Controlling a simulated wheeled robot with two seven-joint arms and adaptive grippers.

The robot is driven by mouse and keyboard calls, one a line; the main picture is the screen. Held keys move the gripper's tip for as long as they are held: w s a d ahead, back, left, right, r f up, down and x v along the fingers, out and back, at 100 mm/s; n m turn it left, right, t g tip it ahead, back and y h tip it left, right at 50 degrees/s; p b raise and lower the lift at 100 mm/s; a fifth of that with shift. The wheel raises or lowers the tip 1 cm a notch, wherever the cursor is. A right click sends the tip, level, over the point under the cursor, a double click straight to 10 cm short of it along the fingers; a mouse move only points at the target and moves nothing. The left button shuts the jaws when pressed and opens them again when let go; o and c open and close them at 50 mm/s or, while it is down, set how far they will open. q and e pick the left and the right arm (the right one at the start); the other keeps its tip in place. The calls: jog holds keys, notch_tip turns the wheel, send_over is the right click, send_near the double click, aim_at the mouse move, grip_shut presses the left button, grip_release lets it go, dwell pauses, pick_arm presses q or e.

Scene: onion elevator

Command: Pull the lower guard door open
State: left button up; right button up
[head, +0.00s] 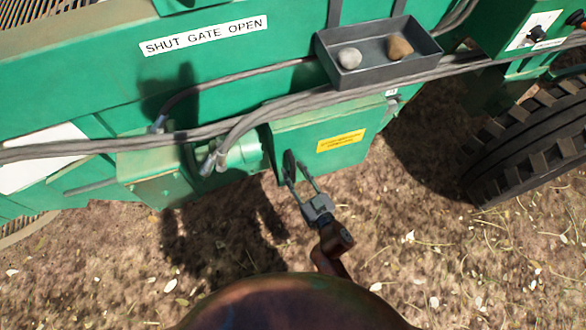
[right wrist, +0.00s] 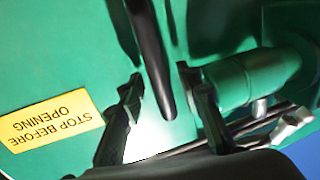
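The lower guard door (head: 300,137) is the green box face with a yellow label (head: 341,141), low on the green machine; it looks closed. A dark handle (head: 289,162) sits near its left edge. My right gripper (head: 297,175) reaches up to this handle from below. In the right wrist view the black handle (right wrist: 151,55) runs between the two separated fingers (right wrist: 158,80), with a visible gap on each side. The yellow label there reads "STOP BEFORE OPENING" (right wrist: 56,131). My left gripper is not in view.
Grey hoses (head: 250,118) run across the machine just above the door. A grey tray (head: 376,72) with two stones is mounted above. A black tyre (head: 530,140) stands at the right. The ground (head: 410,250) in front of the door is bare, with scattered straw.

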jog(key=shift+w+a, duration=0.25)
jog(key=shift+w, duration=0.2)
grip_shut()
dwell(0.5)
